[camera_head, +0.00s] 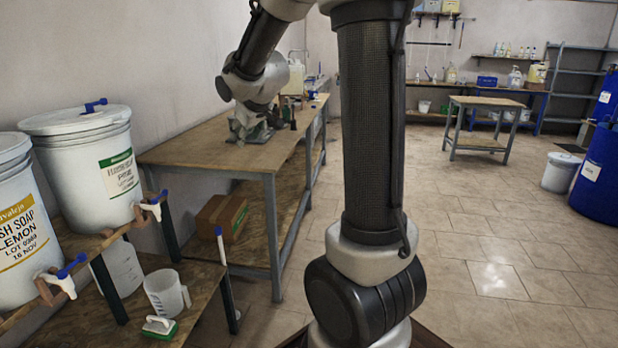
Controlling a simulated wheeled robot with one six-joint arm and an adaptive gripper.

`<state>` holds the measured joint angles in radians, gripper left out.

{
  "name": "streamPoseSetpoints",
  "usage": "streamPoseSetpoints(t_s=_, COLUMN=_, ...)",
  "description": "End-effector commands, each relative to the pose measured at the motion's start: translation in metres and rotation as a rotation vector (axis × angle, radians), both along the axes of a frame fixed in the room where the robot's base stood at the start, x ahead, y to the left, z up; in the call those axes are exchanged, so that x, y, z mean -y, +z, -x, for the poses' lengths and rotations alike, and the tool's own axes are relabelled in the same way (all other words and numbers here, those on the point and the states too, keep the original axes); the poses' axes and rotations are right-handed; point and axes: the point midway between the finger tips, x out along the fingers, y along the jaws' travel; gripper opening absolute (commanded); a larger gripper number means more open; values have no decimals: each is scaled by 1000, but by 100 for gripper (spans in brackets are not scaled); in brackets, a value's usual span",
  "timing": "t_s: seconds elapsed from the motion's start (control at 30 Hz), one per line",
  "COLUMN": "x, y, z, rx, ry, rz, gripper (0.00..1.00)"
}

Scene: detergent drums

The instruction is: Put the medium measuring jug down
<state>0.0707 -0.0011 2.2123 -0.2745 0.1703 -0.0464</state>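A clear measuring jug (167,293) with a handle stands upright on the low bench at the lower left. A larger whitish jug (118,268) stands behind it to the left, partly hidden by the drum shelf and its post. I cannot tell which one is the medium jug. The wrist of my arm (250,82) is over the long wooden bench, well beyond both jugs. My gripper's fingers are not clearly made out; a grey and green shape shows below the wrist. I see no jug held there.
Two white drums (92,170) with blue-handled taps stand on a shelf above the low bench (205,275). A green and white brush (160,327) lies before the clear jug. The long bench (190,152) has a cardboard box (222,218) below. Open tiled floor lies right.

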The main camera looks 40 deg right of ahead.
Motion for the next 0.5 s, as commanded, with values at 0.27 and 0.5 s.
streamPoseSetpoints(t_s=0.27, x=-24, y=21, z=211, rx=-215, ry=-141, rz=-131, gripper=41)
streamPoseSetpoints(t_s=0.5, x=-43, y=-1, z=318, rx=-349, ry=-174, rz=-215, gripper=41)
